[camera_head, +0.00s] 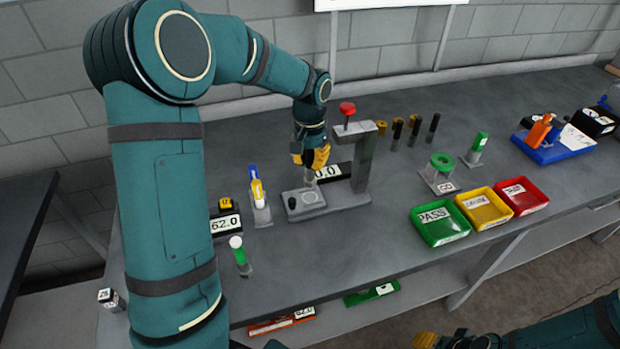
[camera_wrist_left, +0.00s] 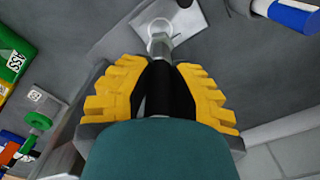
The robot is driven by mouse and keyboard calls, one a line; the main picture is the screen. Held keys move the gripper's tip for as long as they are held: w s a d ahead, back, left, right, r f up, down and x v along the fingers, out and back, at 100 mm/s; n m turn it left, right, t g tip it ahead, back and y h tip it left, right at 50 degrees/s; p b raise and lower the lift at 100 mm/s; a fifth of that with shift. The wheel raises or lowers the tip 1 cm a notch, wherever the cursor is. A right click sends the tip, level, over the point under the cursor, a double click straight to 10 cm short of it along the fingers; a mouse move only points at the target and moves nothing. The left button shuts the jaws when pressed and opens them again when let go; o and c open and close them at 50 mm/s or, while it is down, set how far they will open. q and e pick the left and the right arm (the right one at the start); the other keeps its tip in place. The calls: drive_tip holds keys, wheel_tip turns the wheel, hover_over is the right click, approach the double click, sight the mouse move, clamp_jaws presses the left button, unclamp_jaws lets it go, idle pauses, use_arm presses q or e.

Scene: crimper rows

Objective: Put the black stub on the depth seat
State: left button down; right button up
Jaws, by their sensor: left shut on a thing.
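My left gripper (camera_head: 311,158) points down over the grey base (camera_head: 322,209) of a stand with a red knob. It is shut on a narrow piece whose grey lower end (camera_head: 310,179) shows below the yellow fingers. In the left wrist view, this grey end (camera_wrist_left: 163,47) is over or at a pale ring on the base plate (camera_wrist_left: 190,20); I cannot tell whether they touch. Black shows between the fingers, but I cannot tell pads from piece. A small black peg (camera_head: 292,203) is on the base, left of the ring. My right gripper (camera_head: 440,341) is partly cut off at the bottom edge.
Black and gold upright pieces (camera_head: 397,131) stand behind, right of the stand. A 62.0 display (camera_head: 226,224) and a blue-yellow upright item (camera_head: 257,192) stand left. Green (camera_head: 440,240), yellow (camera_head: 484,219) and red trays (camera_head: 521,205) stand right. The table between stand and trays is clear.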

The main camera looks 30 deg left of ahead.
sight(310, 174)
use_arm(q)
drive_tip(key=shift+f+b, duration=0.3)
drive_tip(key=shift+f, duration=2.25)
drive_tip(key=shift+f, duration=0.1)
drive_tip(key=c, duration=0.9)
unclamp_jaws()
drive_tip(key=shift+c, duration=0.2)
drive_tip(key=shift+r, duration=0.2)
wheel_tip(310, 174, up, 12)
drive_tip(key=shift+f+p, duration=0.1)
drive_tip(key=shift+p, duration=0.75)
